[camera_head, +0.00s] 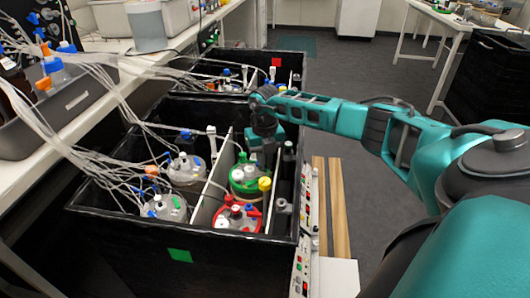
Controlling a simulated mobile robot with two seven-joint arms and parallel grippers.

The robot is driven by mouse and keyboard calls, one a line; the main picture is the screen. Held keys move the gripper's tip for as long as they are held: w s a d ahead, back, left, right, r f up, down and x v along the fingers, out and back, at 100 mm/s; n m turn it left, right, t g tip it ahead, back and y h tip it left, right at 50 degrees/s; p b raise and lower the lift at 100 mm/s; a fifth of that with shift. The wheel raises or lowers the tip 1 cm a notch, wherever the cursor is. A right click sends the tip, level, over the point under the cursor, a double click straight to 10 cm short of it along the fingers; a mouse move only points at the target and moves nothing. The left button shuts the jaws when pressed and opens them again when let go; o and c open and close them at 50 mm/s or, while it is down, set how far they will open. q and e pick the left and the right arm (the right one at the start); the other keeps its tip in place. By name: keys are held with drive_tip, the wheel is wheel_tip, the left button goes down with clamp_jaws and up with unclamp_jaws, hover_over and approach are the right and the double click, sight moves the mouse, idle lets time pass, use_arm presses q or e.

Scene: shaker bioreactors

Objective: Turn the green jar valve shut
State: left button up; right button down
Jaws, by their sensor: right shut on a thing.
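The green jar (246,183) has a green lid ring with several caps and fittings on top. It stands in the right part of the near black box, behind the red-ringed jar. My right gripper (267,154) reaches down from above at the back right of the green jar's lid. It is shut on the green jar's valve, which the gripper mostly hides; its turn angle cannot be told. My left gripper is not in view.
The red jar (238,216) stands just in front. Two clear jars (185,170) stand left of a white divider (212,184). Many thin tubes (95,100) run in from the left bench. The near box's black wall (130,228) surrounds the jars. A second box (228,72) stands behind.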

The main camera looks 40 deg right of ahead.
drive_tip(key=m+p, duration=0.2)
drive_tip(key=m, duration=0.1)
drive_tip(key=shift+r, duration=0.15)
drive_tip(key=shift+m+p, duration=0.45)
drive_tip(key=shift+m, duration=0.45)
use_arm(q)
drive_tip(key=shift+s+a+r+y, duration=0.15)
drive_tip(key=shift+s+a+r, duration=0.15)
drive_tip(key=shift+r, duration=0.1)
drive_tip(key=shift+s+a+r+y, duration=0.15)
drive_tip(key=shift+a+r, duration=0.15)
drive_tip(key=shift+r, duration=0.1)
use_arm(e)
drive_tip(key=shift+m, duration=0.3)
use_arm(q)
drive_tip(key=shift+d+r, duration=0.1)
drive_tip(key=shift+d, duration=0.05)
use_arm(e)
drive_tip(key=c, duration=1.3)
unclamp_jaws()
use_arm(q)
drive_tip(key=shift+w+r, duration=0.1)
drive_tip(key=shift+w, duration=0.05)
use_arm(e)
drive_tip(key=shift+o, duration=0.5)
